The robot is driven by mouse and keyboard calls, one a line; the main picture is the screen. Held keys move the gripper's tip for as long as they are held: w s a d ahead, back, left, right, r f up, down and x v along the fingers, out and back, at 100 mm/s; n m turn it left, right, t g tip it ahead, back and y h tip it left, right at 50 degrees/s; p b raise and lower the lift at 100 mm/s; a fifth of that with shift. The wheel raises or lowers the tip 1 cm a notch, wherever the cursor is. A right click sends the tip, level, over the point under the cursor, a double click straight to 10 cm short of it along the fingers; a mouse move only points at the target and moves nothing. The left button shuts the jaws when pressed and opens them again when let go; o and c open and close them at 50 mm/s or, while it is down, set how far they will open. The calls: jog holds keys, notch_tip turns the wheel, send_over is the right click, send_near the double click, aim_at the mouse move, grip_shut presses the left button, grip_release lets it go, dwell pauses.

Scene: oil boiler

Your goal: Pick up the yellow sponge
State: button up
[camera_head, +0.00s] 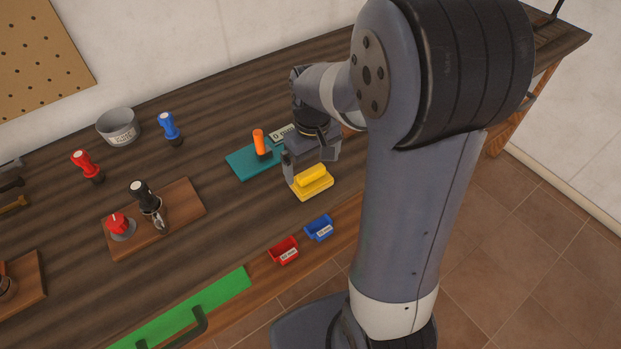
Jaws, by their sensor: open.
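The yellow sponge (312,182) is a small yellow block on the wooden workbench, in the middle of the head view. It has a raised bar on top of a flatter, wider base. My gripper (308,168) is open, with its fingers pointing down at the sponge. One dark finger shows at the left of the sponge and another at its upper right. I cannot tell whether the fingers touch it. My arm hides the bench to the right.
A teal mat (243,163) with an orange-handled tool (260,143) lies close behind left. A red bin (284,250) and a blue bin (319,228) sit at the front edge. A wooden board (185,203) with tools and a grey bowl (118,127) are further left.

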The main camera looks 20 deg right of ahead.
aim_at(311, 171)
jog(key=shift+s+a+f+p, duration=0.1)
jog(key=shift+f+p, duration=0.05)
jog(key=shift+f, duration=1)
jog(key=shift+a+f+p, duration=0.1)
jog(key=shift+f+p, duration=0.05)
jog(key=shift+f, duration=1)
jog(key=shift+c, duration=0.6)
jog(key=c, duration=0.7)
notch_tip(311, 171, up, 10)
jog(key=shift+r, duration=0.1)
jog(key=o, duration=0.4)
jog(key=shift+c, duration=1.5)
